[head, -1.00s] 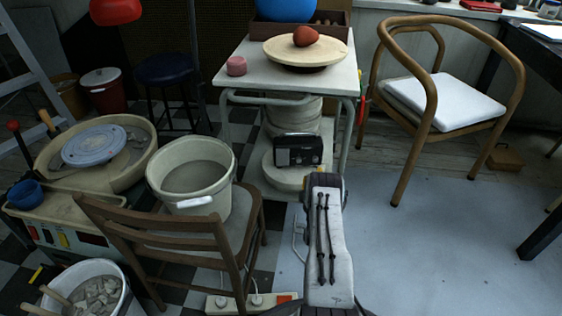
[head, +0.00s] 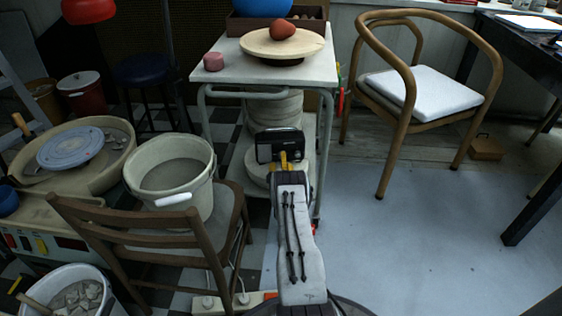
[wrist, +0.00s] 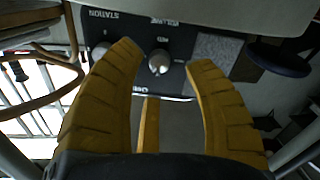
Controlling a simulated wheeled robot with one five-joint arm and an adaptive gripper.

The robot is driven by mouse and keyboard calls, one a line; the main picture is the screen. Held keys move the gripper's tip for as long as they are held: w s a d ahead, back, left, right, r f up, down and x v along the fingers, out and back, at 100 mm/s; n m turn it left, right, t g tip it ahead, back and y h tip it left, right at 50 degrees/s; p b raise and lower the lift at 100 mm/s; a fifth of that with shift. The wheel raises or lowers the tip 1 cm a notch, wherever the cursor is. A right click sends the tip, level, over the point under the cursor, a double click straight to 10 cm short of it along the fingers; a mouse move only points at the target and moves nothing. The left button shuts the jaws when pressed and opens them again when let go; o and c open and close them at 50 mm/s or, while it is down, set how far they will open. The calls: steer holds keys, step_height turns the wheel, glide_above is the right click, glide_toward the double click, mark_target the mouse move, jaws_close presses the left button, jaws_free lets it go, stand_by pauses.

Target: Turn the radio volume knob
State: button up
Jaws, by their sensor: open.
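The black radio (head: 278,144) stands on a round pale slab under the white table. In the wrist view the radio's dark panel (wrist: 178,30) appears upside down, with printed lettering and a grey speaker patch. A silver knob (wrist: 158,63) sits on this panel, seen between the fingertips of my gripper (wrist: 158,58). The yellow fingers are apart, with nothing held between them, and I cannot tell whether either touches the panel. In the head view my arm reaches up to the radio's front, and my gripper (head: 287,162) partly covers its lower edge.
The white table (head: 225,68) overhangs the radio, and its metal legs flank the space. A wooden chair (head: 150,225) with a bucket (head: 172,180) on it stands close on the left. The floor (head: 400,240) to the right is clear.

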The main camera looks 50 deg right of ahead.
steer(key=shift+b+x, duration=0.75)
steer(key=shift+x, duration=0.85)
steer(key=shift+c, duration=0.2)
jaws_close()
